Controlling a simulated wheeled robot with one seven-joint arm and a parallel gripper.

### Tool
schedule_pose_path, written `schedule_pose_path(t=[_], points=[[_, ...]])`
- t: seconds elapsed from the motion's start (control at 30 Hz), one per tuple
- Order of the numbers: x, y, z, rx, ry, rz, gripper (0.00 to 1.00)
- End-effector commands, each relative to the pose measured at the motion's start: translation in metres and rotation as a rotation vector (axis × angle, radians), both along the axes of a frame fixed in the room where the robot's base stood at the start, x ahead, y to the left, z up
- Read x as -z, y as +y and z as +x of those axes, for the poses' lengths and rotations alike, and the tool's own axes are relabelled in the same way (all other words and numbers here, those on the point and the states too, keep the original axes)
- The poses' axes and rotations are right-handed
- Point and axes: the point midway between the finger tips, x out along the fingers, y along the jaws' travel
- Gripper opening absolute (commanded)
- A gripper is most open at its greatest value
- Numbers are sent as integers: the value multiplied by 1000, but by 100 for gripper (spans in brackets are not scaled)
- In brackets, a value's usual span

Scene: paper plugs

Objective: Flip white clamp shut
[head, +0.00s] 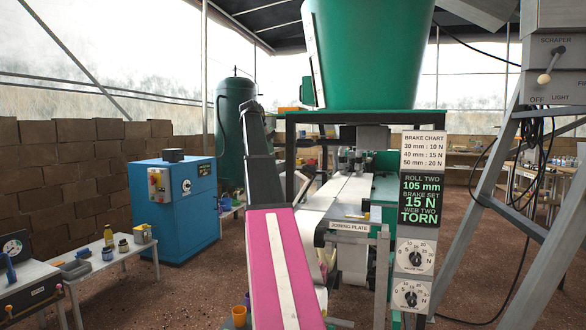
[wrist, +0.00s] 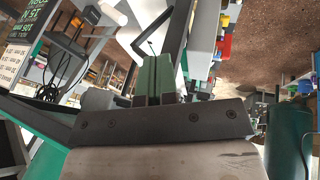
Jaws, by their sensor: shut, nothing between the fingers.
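In the wrist view my gripper (wrist: 158,60) shows as two green-grey fingers side by side, pressed together with nothing held between them. In the head view I cannot make out its fingers. The joining plate (head: 349,227) is a pale labelled bar across the machine, right of my arm, with white paper web (head: 350,190) behind it and hanging below it.
A display board (head: 419,205) reading "web two torn" and two dials stand right of the plate. A large green hopper (head: 368,55) is above the machine. A grey slanted frame (head: 520,210) stands at right, a blue cabinet (head: 172,208) at left. Brown floor between is mostly open.

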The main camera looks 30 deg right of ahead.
Motion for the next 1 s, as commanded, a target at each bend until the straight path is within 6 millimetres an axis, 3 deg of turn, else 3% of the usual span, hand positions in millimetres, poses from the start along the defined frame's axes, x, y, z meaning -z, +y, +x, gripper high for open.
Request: schedule_pose_path(t=[0.03,0.17,0.57,0.77,1.0], points=[[-15,-5,0,15,-6,-6,0],[-31,-11,-5,38,-9,-12,0],[-32,-12,-6,41,-9,-13,0],[-15,-20,-8,42,-10,-13,0],[24,-40,-11,41,-9,-12,0]])
